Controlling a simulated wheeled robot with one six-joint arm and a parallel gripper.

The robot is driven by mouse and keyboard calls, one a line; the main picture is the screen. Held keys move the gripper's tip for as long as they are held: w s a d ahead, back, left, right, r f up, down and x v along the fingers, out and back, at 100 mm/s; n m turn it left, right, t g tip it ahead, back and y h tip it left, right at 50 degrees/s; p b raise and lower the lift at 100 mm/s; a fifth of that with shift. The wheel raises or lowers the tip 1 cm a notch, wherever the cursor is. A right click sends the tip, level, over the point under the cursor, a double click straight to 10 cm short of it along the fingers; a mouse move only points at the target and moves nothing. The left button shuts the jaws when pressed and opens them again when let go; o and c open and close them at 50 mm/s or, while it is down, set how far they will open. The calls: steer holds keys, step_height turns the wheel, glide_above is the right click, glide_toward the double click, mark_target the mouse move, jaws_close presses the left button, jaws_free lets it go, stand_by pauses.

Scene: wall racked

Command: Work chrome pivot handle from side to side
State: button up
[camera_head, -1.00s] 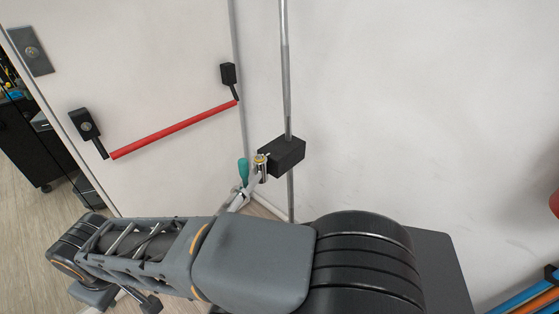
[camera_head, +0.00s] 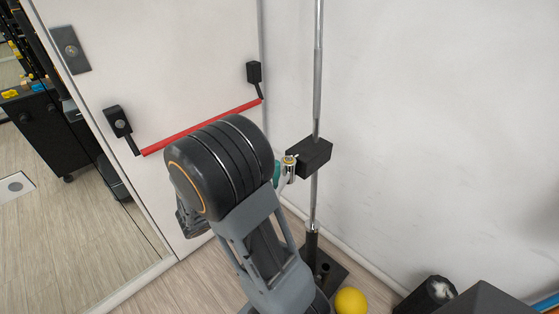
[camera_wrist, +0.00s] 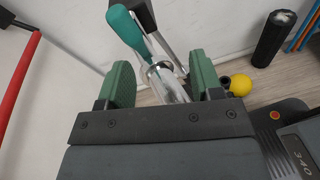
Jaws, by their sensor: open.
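The chrome pivot handle (camera_head: 288,175) sticks out from a black block (camera_head: 309,156) on an upright metal pole (camera_head: 317,75). Its teal end (camera_head: 277,173) shows beside my arm, which hides part of it. In the wrist view, the teal grip (camera_wrist: 127,27) leans up and left, and the chrome part (camera_wrist: 168,84) lies between the two green fingers of my gripper (camera_wrist: 162,76). The fingers are apart, one on each side of the chrome. I cannot tell whether either finger touches it. In the head view my arm hides the gripper.
A white door with a red push bar (camera_head: 205,125) stands left of the pole. The white wall to the right is bare. A dark cabinet (camera_head: 46,125) is far left.

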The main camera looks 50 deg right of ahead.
steer(key=w+n+t+h, duration=0.2)
steer(key=n, duration=0.1)
steer(key=shift+w+d, duration=0.2)
steer(key=shift+d, duration=0.15)
steer(key=shift+w+d+n+t, duration=0.2)
steer(key=shift+w+n+t, duration=0.1)
steer(key=shift+n+t, duration=0.1)
steer(key=d+p, duration=0.1)
steer(key=d, duration=0.5)
steer(key=d+p, duration=0.1)
steer(key=d, duration=0.6)
steer(key=shift+w+d+f+p, duration=0.1)
steer(key=shift+w+d+p, duration=0.15)
steer(key=shift+p, duration=0.15)
steer(key=shift+c, duration=0.2)
jaws_close()
